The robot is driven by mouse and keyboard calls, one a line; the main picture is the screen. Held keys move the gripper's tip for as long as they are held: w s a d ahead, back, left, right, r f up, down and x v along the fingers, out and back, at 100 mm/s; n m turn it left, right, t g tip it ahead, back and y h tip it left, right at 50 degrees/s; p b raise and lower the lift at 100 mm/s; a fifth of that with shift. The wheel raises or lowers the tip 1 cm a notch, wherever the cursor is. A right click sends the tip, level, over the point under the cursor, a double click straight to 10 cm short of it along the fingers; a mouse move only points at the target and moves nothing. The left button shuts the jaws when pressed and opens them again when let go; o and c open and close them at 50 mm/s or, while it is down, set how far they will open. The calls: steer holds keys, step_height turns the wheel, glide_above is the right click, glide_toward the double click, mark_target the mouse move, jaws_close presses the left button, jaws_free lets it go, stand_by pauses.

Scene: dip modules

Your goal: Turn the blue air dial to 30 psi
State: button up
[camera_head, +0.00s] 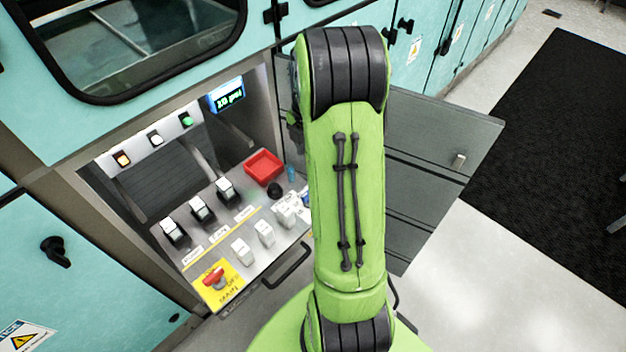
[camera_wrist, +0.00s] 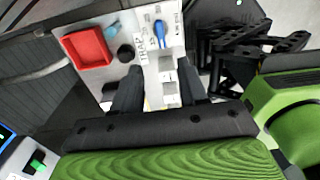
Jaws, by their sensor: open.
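The blue air dial (camera_wrist: 160,32) is a small blue knob on a white marked plate, at the upper middle of the wrist view. In the head view only a bit of blue (camera_head: 306,197) shows beside my arm. My gripper (camera_wrist: 158,82) is open, with two dark fingers apart over the panel. The dial lies beyond the fingertips, apart from them, and nothing is held. A small blue display (camera_head: 227,97) with green text stands at the panel's top right; its number is too small to read surely. The gripper is hidden behind my arm in the head view.
A red tray (camera_head: 264,167), a black knob (camera_head: 275,190) and a light-blue item (camera_head: 291,173) sit close by on the panel. Several switches (camera_head: 202,208) and a red emergency knob (camera_head: 214,279) are left. A grey open door (camera_head: 440,150) stands right of my arm.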

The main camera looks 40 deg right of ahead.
steer(key=f+b, duration=0.1)
steer(key=f, duration=0.4)
steer(key=f+b, duration=0.2)
steer(key=f, duration=0.3)
steer(key=f+b, duration=0.1)
steer(key=f, duration=0.4)
steer(key=shift+a+f+b, duration=0.25)
steer(key=shift+b, duration=0.05)
steer(key=shift+c, duration=0.3)
jaws_close()
